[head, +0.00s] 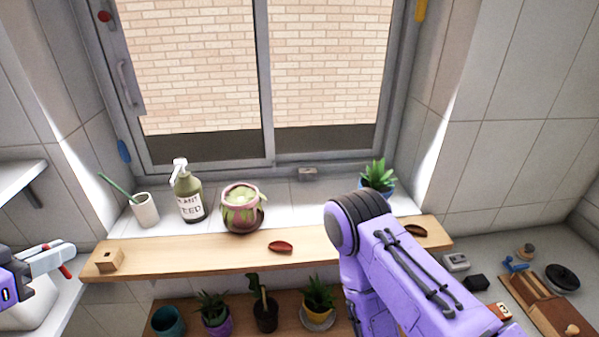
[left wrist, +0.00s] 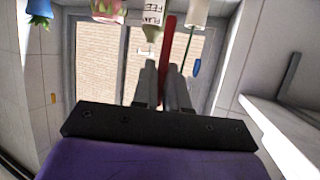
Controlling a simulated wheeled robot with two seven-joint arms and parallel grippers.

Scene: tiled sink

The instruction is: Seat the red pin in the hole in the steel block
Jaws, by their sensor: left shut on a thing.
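My left gripper (head: 64,252) is at the far left, shut on the red pin (head: 66,272), left of the wooden shelf. In the left wrist view the red pin (left wrist: 169,50) sticks out between the fingers of the left gripper (left wrist: 164,80). A small tan block with a dark hole (head: 109,261) stands on the shelf's left end, right of the gripper and apart from it. A small grey block (head: 456,262) lies on the right counter; I cannot tell which block is the steel one. My right arm crosses the right foreground; its gripper is out of view.
The wooden shelf (head: 190,259) also carries a dark red dish (head: 281,247). Behind it stand a white cup (head: 146,210), a spray bottle (head: 188,195) and a patterned pot (head: 242,212). Potted plants (head: 215,315) stand below. The shelf between block and dish is clear.

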